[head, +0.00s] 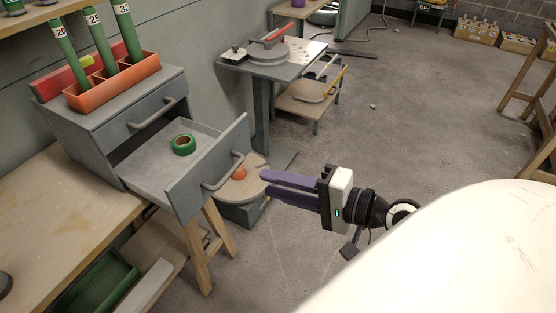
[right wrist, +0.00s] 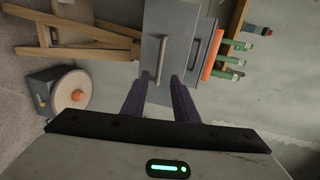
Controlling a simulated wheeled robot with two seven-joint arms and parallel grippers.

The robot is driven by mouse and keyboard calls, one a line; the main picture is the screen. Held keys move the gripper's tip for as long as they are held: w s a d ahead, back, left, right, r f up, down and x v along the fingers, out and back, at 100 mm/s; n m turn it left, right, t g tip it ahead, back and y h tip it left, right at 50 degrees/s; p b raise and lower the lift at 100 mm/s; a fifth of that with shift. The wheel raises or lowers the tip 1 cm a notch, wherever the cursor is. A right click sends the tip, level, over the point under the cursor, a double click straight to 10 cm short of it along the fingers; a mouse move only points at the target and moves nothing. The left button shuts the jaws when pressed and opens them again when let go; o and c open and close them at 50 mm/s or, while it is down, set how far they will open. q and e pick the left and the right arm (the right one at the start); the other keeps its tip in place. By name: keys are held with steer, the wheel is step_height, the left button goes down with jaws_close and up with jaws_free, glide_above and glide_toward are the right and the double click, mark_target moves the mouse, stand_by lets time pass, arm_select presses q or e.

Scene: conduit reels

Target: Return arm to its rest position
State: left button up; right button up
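My right gripper (head: 266,182) has two purple fingers and hangs in the air in front of the open drawer, pointing left in the head view. In the right wrist view its fingers (right wrist: 157,88) stand apart with nothing between them, the drawer front and its handle beyond. The grey drawer (head: 205,170) is pulled out of the grey cabinet (head: 110,125), and a green tape roll (head: 184,144) lies inside it. The fingertips look apart from the drawer handle (head: 226,174). My left gripper shows in neither view.
An orange bin (head: 112,84) with green tubes stands on the cabinet. A round-topped pedestal (head: 243,188) with an orange knob is below the drawer. A grey worktable (head: 272,66) stands behind. A wooden bench (head: 62,205) is at the left. The floor at centre right is clear.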

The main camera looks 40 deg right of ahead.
stand_by(0.3)
steer(key=s+a+f+n+g+h, duration=0.1)
steer(key=s+a+f+n+g, duration=0.1)
steer(key=f+n, duration=0.3)
steer(key=s+a+f+n+g+h, duration=0.1)
steer(key=s+a+f+n, duration=0.3)
steer(key=f, duration=0.8)
steer(key=s+a+f+n+g+h, duration=0.1)
steer(key=s+a+f+n, duration=0.3)
steer(key=f, duration=0.5)
steer(key=shift+f+n+g+h, duration=0.3)
steer(key=shift+n+g, duration=0.6)
steer(key=shift+n, duration=0.3)
